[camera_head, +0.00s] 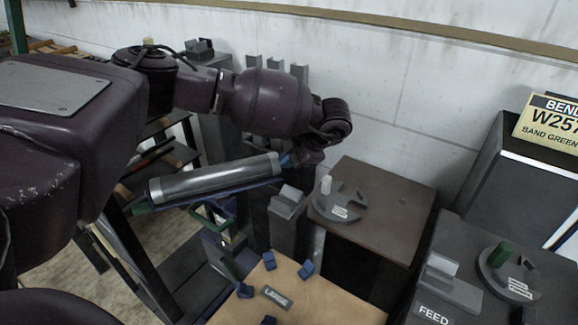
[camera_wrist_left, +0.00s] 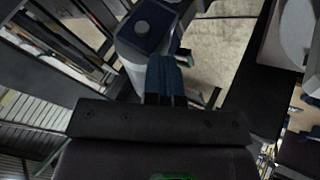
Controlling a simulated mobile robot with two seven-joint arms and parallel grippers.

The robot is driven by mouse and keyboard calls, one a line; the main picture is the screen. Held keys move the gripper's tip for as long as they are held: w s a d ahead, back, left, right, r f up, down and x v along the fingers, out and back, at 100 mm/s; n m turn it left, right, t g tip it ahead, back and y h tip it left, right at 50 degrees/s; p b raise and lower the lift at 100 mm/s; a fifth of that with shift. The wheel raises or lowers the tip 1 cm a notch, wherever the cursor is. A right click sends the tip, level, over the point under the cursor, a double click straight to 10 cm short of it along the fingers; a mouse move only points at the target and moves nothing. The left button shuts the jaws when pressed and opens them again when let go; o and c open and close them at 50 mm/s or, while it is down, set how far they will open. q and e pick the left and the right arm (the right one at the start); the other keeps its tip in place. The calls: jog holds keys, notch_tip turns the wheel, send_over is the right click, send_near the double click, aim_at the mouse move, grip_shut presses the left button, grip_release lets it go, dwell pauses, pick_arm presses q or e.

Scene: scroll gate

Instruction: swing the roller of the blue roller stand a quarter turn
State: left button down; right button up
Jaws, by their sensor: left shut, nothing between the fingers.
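The roller (camera_head: 215,178) is a dark grey cylinder with pale end bands, lying lengthwise from left to right in the head view, slightly raised at its right end. A blue edge of its stand shows beneath it. My left gripper (camera_head: 288,160) is at the roller's right end, its blue fingers shut and empty. In the left wrist view the shut fingers (camera_wrist_left: 167,78) are beside the roller's pale end, which has a dark blue square cap (camera_wrist_left: 147,28) with a round grey centre. I cannot tell whether the fingers touch it. My right gripper is not in view.
A brown cabinet (camera_head: 385,215) with a grey round holder (camera_head: 338,203) stands right of the roller. A wooden board (camera_head: 310,302) marked LARGE, with blue blocks, is in front. A FEED table (camera_head: 470,245) is at the right. A pale wall closes the back.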

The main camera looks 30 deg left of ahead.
aim_at(278, 154)
pick_arm(q)
jog(key=shift+w+a+n+g+h, duration=0.15)
jog(key=shift+w+a+n+g, duration=0.3)
jog(key=shift+w+a+n, duration=0.45)
jog(key=shift+w+a+n+g+h, duration=0.15)
jog(key=shift+w+a+n+g, duration=0.3)
jog(key=shift+w+a+n, duration=0.4)
jog(key=shift+w+a+n+g, duration=0.1)
jog(key=shift+a+n+g, duration=0.2)
jog(key=shift+a, duration=0.3)
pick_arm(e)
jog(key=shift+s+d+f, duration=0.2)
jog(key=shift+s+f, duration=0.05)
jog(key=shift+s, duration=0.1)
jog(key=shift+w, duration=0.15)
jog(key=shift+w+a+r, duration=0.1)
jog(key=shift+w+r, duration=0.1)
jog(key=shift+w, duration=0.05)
